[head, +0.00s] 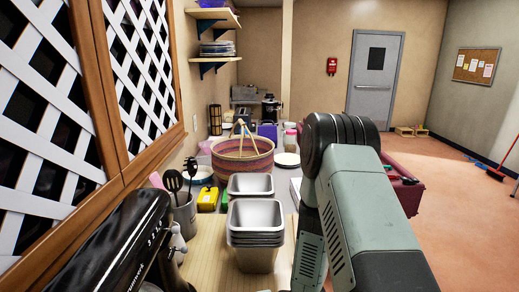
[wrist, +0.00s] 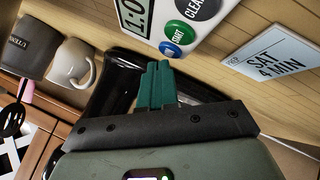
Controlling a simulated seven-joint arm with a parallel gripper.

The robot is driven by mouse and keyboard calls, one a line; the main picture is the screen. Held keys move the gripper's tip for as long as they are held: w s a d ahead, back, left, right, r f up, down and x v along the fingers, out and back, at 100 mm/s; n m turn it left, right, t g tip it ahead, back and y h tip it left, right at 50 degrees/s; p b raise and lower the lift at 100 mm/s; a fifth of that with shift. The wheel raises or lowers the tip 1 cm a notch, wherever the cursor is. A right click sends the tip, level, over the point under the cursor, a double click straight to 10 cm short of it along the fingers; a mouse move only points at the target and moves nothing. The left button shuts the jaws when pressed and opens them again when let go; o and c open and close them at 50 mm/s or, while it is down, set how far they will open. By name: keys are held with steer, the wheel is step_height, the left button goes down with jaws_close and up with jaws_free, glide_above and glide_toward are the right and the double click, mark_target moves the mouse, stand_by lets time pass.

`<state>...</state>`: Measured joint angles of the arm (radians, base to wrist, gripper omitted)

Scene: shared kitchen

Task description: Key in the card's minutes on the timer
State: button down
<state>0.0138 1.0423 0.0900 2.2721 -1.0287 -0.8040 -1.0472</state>
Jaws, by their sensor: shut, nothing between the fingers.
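In the wrist view, the white timer (wrist: 215,32) is at the top, partly cut off by the frame. Its display (wrist: 133,14) shows "1:0" and perhaps more out of frame. A green START button (wrist: 178,32), a dark CLEAR button and a small blue button (wrist: 169,50) show on its face. The card (wrist: 272,58) to the right reads "SAT 4 MIN". My gripper (wrist: 157,68) is shut and empty, its green fingertips just below the blue button in the picture. I cannot tell whether they touch it. Timer, card and gripper are not visible in the head view.
A glossy black appliance (head: 125,240) stands at the left of the counter. Stacked metal pans (head: 254,235), a utensil holder (head: 184,213) and a woven basket (head: 240,160) crowd the counter.

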steer(key=shift+f, duration=0.35)
stand_by(0.3)
steer(key=shift+r, duration=0.85)
steer(key=shift+r, duration=3)
steer(key=shift+f, duration=3.05)
